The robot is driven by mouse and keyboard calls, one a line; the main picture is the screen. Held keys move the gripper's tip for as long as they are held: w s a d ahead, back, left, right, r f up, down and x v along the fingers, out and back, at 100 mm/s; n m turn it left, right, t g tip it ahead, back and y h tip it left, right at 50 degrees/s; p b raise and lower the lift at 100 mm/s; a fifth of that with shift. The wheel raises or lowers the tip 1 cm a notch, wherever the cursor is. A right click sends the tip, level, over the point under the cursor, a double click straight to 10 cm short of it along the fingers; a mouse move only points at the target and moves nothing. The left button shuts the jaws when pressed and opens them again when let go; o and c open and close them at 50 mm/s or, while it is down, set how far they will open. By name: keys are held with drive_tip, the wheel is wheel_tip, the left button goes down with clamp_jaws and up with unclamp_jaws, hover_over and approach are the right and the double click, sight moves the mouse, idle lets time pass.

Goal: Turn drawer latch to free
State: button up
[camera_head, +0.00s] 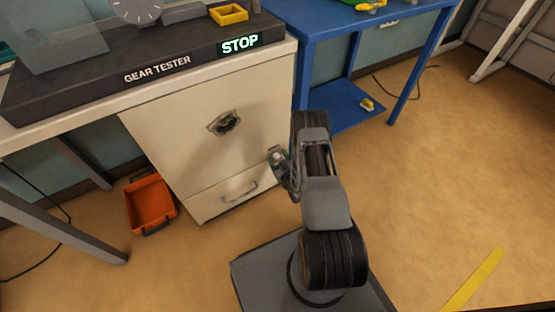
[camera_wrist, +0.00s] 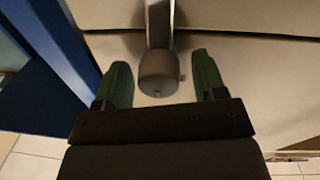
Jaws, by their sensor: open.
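A grey latch with a round knob (camera_wrist: 158,72) and a flat metal bar (camera_wrist: 160,25) is on the pale cabinet front in the wrist view. The bar runs from the knob toward the picture's top, across the seam above the lower drawer. My gripper (camera_wrist: 157,85) is open, with one green finger on each side of the knob and a gap visible on both sides. In the head view my gripper (camera_head: 279,160) is at the cabinet's right front, by the drawer seam, and largely hides the latch. The lower drawer (camera_head: 208,203) appears shut.
A dark fitting (camera_head: 224,123) sits on the upper cabinet panel and a handle (camera_head: 240,192) on the drawer. An orange crate (camera_head: 133,205) lies on the floor at left. A blue table (camera_head: 310,40) stands close at right. The floor at right is mostly clear.

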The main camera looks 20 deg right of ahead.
drive_tip(key=shift+c, duration=0.2)
drive_tip(key=c, duration=0.9)
drive_tip(key=shift+o, duration=0.2)
drive_tip(key=m, duration=0.4)
drive_tip(key=shift+d+m, duration=0.1)
drive_tip(key=shift+m, duration=0.3)
drive_tip(key=m, duration=0.4)
drive_tip(key=shift+g+b, duration=0.3)
drive_tip(key=shift+b, duration=0.05)
drive_tip(key=m, duration=0.4)
drive_tip(key=shift+d+m, duration=0.1)
drive_tip(key=shift+m, duration=0.2)
drive_tip(key=shift+f+m+y, duration=0.1)
drive_tip(key=shift+m+y, duration=0.3)
drive_tip(key=shift+m, duration=1.4)
